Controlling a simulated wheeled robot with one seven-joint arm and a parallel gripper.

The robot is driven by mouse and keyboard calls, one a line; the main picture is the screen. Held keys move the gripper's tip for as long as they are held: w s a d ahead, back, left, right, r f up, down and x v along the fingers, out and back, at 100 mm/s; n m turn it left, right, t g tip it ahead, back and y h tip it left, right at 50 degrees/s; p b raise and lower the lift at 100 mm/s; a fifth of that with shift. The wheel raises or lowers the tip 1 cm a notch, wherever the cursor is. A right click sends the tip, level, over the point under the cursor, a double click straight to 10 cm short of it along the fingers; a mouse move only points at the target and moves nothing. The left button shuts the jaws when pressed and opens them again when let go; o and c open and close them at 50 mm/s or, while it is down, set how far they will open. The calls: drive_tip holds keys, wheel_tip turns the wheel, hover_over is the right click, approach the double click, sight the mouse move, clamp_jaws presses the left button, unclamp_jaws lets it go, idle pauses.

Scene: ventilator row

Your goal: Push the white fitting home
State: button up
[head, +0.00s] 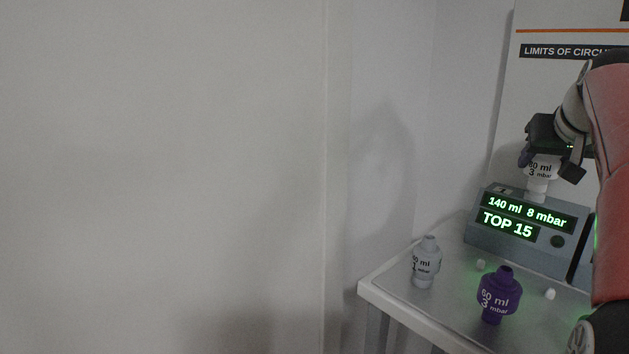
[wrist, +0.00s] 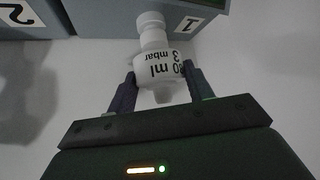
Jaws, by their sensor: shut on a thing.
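The white fitting (wrist: 155,67) is marked "80 ml 3 mbar" in the wrist view. My gripper (wrist: 160,82) is shut on its wide body, one finger on each side. Its narrow neck points at the face of the grey ventilator marked "1" and meets or nearly meets it; I cannot tell how far it is in. In the head view the white fitting (head: 540,172) stands over the top of the grey ventilator (head: 515,225), with my gripper (head: 548,160) around it. The ventilator's green display reads "140 ml 8 mbar" and "TOP 15".
A grey fitting (head: 426,262) and a purple fitting (head: 498,295) stand on the table (head: 400,298). Small white caps (head: 550,294) lie near them. A second unit marked "2" (wrist: 22,15) is beside the first. A wall poster (head: 565,50) is behind my arm.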

drive_tip(key=shift+c, duration=1.4)
drive_tip(key=shift+f+b, duration=0.4)
drive_tip(key=shift+f, duration=0.25)
drive_tip(key=o, duration=1.5)
